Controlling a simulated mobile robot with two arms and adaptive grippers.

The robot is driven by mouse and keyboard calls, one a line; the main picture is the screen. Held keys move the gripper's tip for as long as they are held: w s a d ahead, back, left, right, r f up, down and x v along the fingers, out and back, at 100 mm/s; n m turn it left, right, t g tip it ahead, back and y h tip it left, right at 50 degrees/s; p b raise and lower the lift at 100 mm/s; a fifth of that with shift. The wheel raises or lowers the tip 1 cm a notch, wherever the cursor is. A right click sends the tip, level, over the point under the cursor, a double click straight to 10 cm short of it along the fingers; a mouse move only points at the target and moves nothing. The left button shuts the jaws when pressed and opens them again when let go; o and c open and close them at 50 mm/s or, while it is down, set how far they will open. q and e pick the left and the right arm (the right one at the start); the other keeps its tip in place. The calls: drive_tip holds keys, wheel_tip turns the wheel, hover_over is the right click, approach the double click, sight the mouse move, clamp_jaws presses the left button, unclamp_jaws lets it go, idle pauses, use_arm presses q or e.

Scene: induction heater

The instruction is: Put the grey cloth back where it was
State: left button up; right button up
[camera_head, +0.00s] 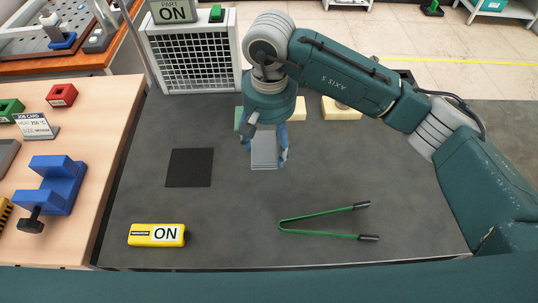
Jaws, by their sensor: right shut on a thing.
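My right gripper (264,153) points down over the dark grey bench, right of a black square mat. It is shut on a light grey, flat piece, the grey cloth (264,151), which shows between the blue fingertips. I cannot tell whether the cloth touches the bench or hangs just above it. My left gripper is not in view.
A black square mat (189,167) lies on the dark bench (230,215). Pale blocks (340,109) stand behind my gripper. A white grille unit (192,58) is at the back. A blue vise (54,186) is on the left table.

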sight(269, 146)
wheel_tip(269, 146, down, 3)
drive_tip(key=shift+f, duration=0.15)
wheel_tip(269, 146, down, 3)
drive_tip(key=shift+f+p, duration=0.2)
drive_tip(key=shift+p, duration=0.55)
drive_tip(key=shift+f, duration=0.4)
drive_tip(key=shift+f+b, duration=0.2)
drive_tip(key=shift+b, duration=0.1)
drive_tip(key=o, duration=1)
drive_tip(key=shift+r, duration=0.1)
